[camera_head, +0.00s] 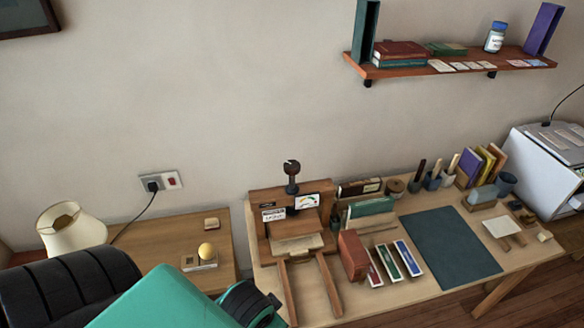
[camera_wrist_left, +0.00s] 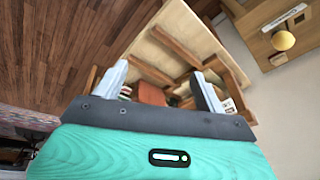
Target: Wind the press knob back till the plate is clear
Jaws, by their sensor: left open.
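The wooden book press (camera_head: 288,225) stands at the left end of the workbench, with two rails reaching to the front. Its dark knob (camera_head: 292,168) sits on top of a short post. A pale plate (camera_head: 297,243) lies low in the press frame; I cannot tell how much gap is around it. My left arm comes in at the lower left of the head view, its fingers not visible there. In the left wrist view my left gripper (camera_wrist_left: 160,88) is open and empty, above the floor and bench edge, apart from the press. My right gripper is not in view.
The workbench (camera_head: 390,302) holds a red block (camera_head: 353,255), several upright books, a dark mat (camera_head: 450,245) and tools. A wall shelf (camera_head: 450,63) hangs above.

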